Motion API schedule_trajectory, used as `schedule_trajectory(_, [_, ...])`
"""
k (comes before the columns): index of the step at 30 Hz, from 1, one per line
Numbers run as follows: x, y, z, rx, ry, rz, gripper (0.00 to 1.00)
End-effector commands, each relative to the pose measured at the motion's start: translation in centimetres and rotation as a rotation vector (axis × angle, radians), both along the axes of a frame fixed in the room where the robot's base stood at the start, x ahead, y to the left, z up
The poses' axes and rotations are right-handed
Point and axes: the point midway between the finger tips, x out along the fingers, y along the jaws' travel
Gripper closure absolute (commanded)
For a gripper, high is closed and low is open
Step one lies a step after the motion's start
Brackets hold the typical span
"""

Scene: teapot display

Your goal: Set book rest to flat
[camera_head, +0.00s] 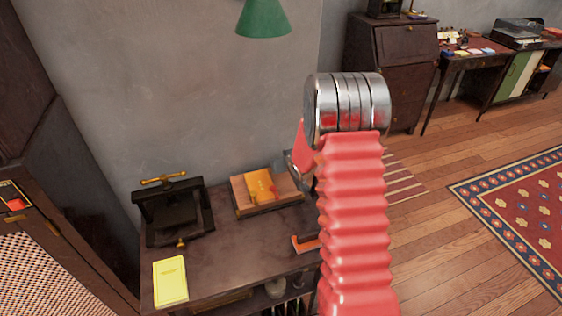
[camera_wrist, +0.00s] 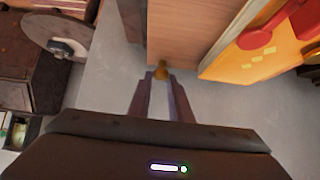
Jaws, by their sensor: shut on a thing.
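The book rest (camera_head: 239,199) is a wooden stand on the dark table against the wall, with a yellow-orange open book (camera_head: 262,184) on it. In the wrist view the rest's wooden side (camera_wrist: 190,35) fills the upper middle, and the orange page (camera_wrist: 275,50) is at the upper right. In the head view my red sleeved arm hides most of the gripper and the knob. I cannot tell the rest's exact tilt.
A black press (camera_head: 175,215) with a brass handle stands left of the rest. A yellow booklet (camera_head: 170,282) lies at the table's front left. The table top (camera_head: 235,248) between them is mostly bare. A green lamp shade (camera_head: 263,18) hangs above.

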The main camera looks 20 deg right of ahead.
Motion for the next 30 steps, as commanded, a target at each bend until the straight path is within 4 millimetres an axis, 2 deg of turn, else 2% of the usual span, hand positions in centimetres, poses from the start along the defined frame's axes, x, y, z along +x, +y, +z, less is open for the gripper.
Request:
schedule_trajectory(1, [0.9, 0.0, 0.6, -0.003, -0.023, 0.003, 1.0])
schedule_trajectory(14, [1.4, 0.0, -0.8, -0.004, -0.021, 0.005, 1.0])
schedule_trajectory(30, [1.1, 0.0, -1.2, -0.002, -0.01, 0.003, 0.64])
